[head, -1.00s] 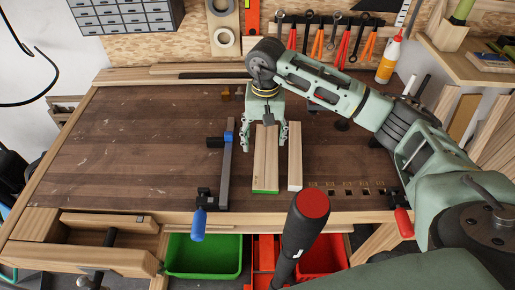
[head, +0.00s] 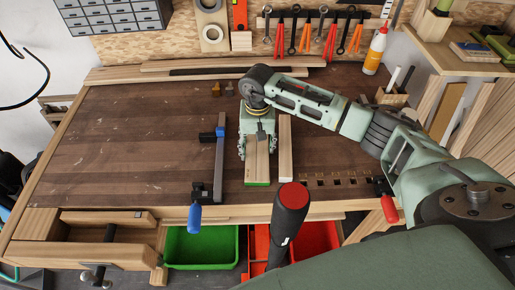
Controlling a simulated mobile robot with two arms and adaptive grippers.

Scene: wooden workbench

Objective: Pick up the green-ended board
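The green-ended board (head: 257,172) is a pale wooden board lying lengthwise on the workbench, its green end facing me. A plain pale board (head: 285,150) lies just right of it. My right gripper (head: 257,152) is over the far part of the green-ended board, one finger down each side. The fingers are drawn in close against its edges. The gripper hides the board's far end. I see no lift off the bench. My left gripper is not in view.
A bar clamp with a blue handle (head: 194,217) lies left of the board. A row of slots lies to the right. The bench's left side (head: 120,140) is clear.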

